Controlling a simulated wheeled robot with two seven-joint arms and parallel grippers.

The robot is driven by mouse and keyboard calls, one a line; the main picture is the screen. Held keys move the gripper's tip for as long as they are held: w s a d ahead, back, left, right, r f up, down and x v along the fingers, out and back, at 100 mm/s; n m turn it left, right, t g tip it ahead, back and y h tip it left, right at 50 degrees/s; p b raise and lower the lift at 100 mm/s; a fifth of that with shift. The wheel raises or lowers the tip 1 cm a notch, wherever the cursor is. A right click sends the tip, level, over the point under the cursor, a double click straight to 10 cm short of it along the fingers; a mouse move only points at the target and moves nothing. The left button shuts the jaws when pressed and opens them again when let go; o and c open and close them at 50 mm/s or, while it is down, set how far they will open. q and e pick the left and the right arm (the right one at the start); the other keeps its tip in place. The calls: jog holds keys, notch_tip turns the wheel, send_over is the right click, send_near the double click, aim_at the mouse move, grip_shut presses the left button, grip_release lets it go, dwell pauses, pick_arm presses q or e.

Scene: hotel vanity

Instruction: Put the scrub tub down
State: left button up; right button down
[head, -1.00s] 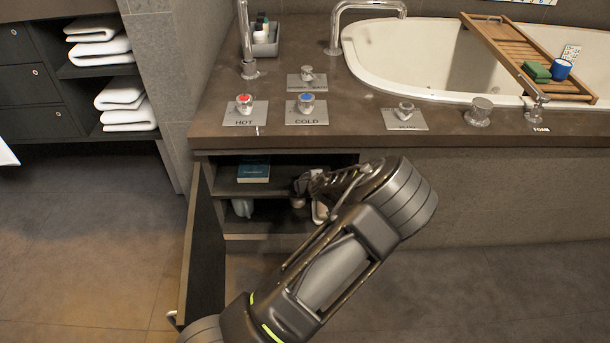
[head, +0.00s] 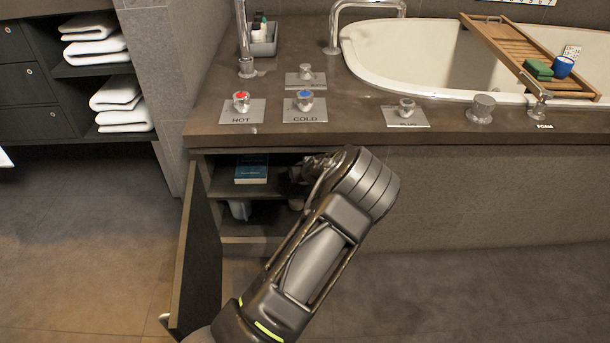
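The arm that comes in from the lower left, which I take as my left, bends at its wrist and reaches into the open cabinet under the bath surround. Its gripper (head: 303,178) is in the dark opening, at the right part of the shelves and mostly covered by my own wrist. I cannot tell whether its fingers are open or shut. A small pale object (head: 296,203) shows just below it; I cannot tell whether this is the scrub tub, or whether it is held or standing. My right gripper is not in view.
A teal book (head: 251,174) lies on the upper cabinet shelf (head: 222,185). A whitish container (head: 240,209) stands on the lower shelf, left. The cabinet door (head: 198,255) hangs open on the left. The counter edge (head: 270,141) overhangs the opening.

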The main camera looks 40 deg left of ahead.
pick_arm(q)
jog(key=shift+r, duration=0.15)
jog(key=shift+f, duration=0.25)
jog(key=o, duration=1.6)
